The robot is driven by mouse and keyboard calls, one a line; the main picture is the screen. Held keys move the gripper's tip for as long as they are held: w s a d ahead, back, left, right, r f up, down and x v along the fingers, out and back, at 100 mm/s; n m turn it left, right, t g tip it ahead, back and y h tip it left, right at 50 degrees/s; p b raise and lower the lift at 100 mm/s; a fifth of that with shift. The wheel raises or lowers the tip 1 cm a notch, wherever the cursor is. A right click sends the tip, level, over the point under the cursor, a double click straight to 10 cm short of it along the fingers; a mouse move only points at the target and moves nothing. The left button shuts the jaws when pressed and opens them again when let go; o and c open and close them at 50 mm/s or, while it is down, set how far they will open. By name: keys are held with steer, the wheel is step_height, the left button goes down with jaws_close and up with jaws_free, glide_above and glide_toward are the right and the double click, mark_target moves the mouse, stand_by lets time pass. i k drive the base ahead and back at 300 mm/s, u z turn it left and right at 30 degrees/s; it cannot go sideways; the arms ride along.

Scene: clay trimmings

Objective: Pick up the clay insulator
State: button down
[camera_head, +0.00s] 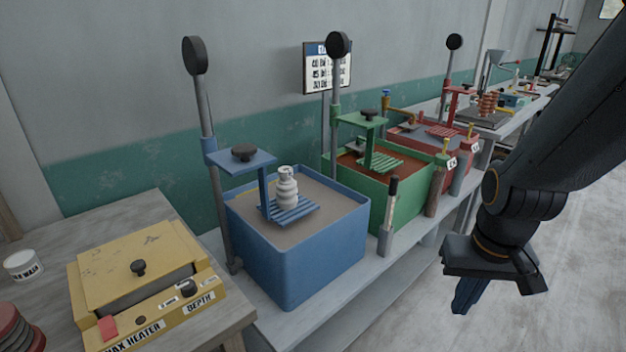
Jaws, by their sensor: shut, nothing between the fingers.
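The clay insulator (287,190) is a pale, ribbed, stacked piece standing upright on a blue slatted rack (305,211). The rack hangs from a blue bracket (240,161) over a blue square tub (318,258) filled with greyish-beige material. My gripper (466,296) is at the right, over the floor beyond the bench's front edge, pointing down. It is shut and empty, well apart from the insulator. My arm comes in from the upper right.
A green tub (400,200) and a red tub (455,175) stand farther along the bench, each with a post. A dark-topped holder (389,215) stands by the green tub. A yellow wax heater (140,270) is at left.

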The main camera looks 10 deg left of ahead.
mark_target(287, 190)
steer(key=u, duration=0.35)
steer(key=i, duration=0.85)
steer(key=u, duration=0.85)
